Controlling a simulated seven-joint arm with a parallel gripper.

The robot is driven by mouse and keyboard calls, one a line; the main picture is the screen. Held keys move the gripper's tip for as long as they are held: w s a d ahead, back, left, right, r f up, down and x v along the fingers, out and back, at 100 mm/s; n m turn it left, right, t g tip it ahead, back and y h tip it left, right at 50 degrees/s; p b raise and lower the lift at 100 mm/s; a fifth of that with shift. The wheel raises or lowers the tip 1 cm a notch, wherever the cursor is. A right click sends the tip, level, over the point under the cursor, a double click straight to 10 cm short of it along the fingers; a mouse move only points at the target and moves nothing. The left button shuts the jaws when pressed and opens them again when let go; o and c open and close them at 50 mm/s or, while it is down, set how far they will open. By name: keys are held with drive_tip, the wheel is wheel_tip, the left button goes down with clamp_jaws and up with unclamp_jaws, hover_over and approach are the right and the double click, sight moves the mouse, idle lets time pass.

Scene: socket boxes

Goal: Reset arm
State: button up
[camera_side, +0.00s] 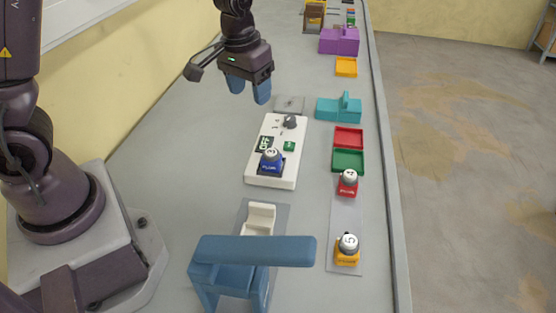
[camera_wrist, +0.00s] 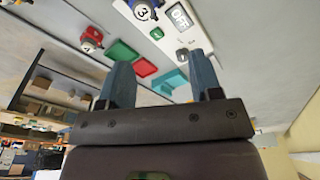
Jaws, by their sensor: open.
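My gripper (camera_side: 248,90) hangs in the air above the far end of the white socket box, its two blue fingers apart and nothing between them. In the wrist view my gripper (camera_wrist: 165,75) shows both fingers spread and empty. The white socket box (camera_side: 258,178) has a dark knob (camera_side: 290,122), a small screen reading OFF (camera_side: 265,144) and a green button (camera_side: 289,146). A blue plug (camera_side: 271,165) with a white numbered ball top sits at its near end. The blue plug also shows in the wrist view (camera_wrist: 142,10).
A red plug (camera_side: 348,184) and a yellow plug (camera_side: 347,252) stand on a grey strip at right. Beyond them are green (camera_side: 348,162) and red (camera_side: 348,139) trays and a teal block (camera_side: 338,110). A blue handled object (camera_side: 255,250) and a white holder (camera_side: 260,218) stand in front.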

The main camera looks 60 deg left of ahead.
drive_tip(key=s+d+r+m+t, duration=0.1)
drive_tip(key=s+d+r+t, duration=0.1)
drive_tip(key=s+r, duration=0.4)
drive_tip(key=s+d+r+m+t, duration=0.2)
drive_tip(key=s+r, duration=0.5)
drive_tip(key=s, duration=0.4)
drive_tip(key=shift+d+r, duration=0.25)
drive_tip(key=shift+d, duration=0.2)
